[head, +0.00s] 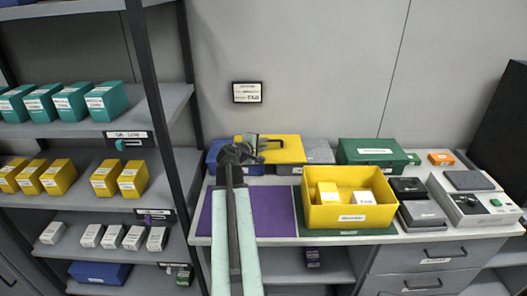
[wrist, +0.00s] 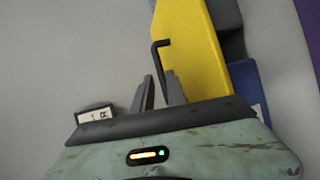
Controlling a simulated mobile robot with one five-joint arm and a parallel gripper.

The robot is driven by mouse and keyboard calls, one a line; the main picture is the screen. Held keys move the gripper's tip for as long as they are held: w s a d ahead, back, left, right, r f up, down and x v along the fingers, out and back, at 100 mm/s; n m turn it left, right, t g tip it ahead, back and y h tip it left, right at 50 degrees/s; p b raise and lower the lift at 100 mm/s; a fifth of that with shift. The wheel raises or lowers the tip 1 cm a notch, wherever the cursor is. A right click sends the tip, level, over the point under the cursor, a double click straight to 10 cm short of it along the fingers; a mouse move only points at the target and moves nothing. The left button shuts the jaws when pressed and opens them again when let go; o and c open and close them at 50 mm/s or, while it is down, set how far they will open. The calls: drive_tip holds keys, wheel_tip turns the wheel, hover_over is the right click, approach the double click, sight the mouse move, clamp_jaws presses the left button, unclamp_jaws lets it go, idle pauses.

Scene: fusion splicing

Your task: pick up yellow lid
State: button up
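The yellow lid (head: 284,150) is at the back of the bench, above or on a blue box and a grey item. In the wrist view the yellow lid (wrist: 190,45) stands tilted in the picture, with a thin black bent handle (wrist: 158,62) at its left edge. My gripper (head: 262,144) is at the lid's left end in the head view. In the wrist view my gripper (wrist: 160,76) has its two fingers apart. The handle's lower part shows between them, with a gap to the left finger. Contact with the right finger cannot be told.
A yellow bin (head: 323,215) with small boxes stands in front, right of the lid. A blue box (head: 217,163) and a green case (head: 365,153) stand along the back. A purple mat (head: 272,208) is bare beside my arm. The shelf rack (head: 168,115) stands close on the left.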

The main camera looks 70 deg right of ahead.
sight(282, 149)
drive_tip(key=shift+w+d+f, duration=0.1)
drive_tip(key=shift+d+f, duration=0.1)
drive_tip(key=shift+d, duration=0.25)
drive_tip(key=shift+w+d+f, duration=0.1)
drive_tip(key=shift+d+f, duration=0.1)
drive_tip(key=shift+d, duration=0.25)
drive_tip(key=b+x, duration=0.2)
drive_tip(key=x, duration=0.3)
drive_tip(key=shift+w, duration=0.15)
drive_tip(key=shift+a, duration=0.15)
clamp_jaws()
